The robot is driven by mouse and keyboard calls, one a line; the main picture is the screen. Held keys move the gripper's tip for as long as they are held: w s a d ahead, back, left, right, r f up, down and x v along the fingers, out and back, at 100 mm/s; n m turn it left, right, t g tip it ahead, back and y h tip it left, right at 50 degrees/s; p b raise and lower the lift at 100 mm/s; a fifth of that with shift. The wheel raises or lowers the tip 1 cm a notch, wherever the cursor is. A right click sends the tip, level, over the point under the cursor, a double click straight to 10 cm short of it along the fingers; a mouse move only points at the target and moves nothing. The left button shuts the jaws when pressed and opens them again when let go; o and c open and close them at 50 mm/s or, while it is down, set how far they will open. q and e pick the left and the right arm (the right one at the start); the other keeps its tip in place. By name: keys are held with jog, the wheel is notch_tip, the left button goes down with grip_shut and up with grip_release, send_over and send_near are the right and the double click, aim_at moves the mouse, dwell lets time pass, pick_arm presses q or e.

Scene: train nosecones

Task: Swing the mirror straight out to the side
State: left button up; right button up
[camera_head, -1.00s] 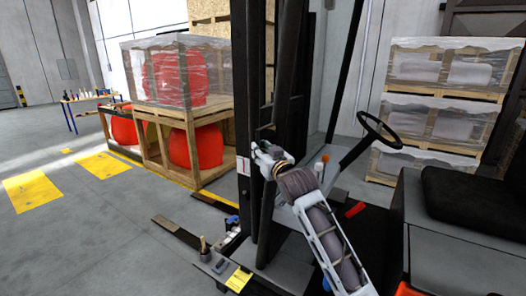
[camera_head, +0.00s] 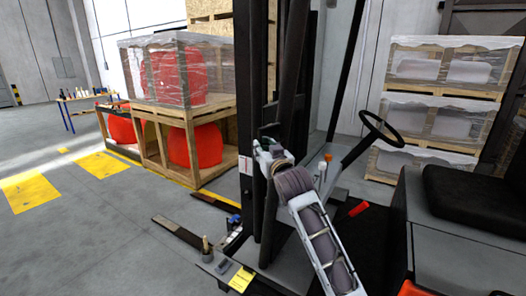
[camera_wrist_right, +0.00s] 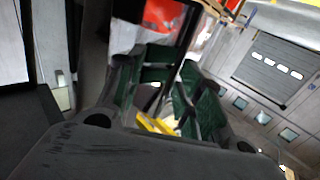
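I cannot make out the mirror in either view; it may be hidden by my right gripper or by the dark mast. My right gripper (camera_head: 267,143) is up against the view of the forklift's black front post (camera_head: 291,85); contact cannot be told. In the right wrist view its green-padded fingers (camera_wrist_right: 170,68) stand apart, with dark post and red background showing between them. I see nothing clearly held. My left gripper is not in view.
The forklift's steering wheel (camera_head: 381,129) and black seat (camera_head: 460,195) are to the right of my arm. Wooden crates with red nosecones (camera_head: 195,146) stand behind left. Wrapped pallets (camera_head: 440,110) stand behind right. Grey floor (camera_head: 110,225) is open at left.

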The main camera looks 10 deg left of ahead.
jog(key=shift+w+d+f, duration=0.1)
jog(key=shift+w+d, duration=0.1)
jog(key=shift+d, duration=0.05)
jog(key=shift+f, duration=0.2)
jog(key=shift+s, duration=0.2)
jog(key=shift+s+d, duration=0.25)
jog(key=shift+s, duration=0.15)
jog(key=v, duration=1)
jog(key=shift+s, duration=0.45)
jog(key=shift+r, duration=0.1)
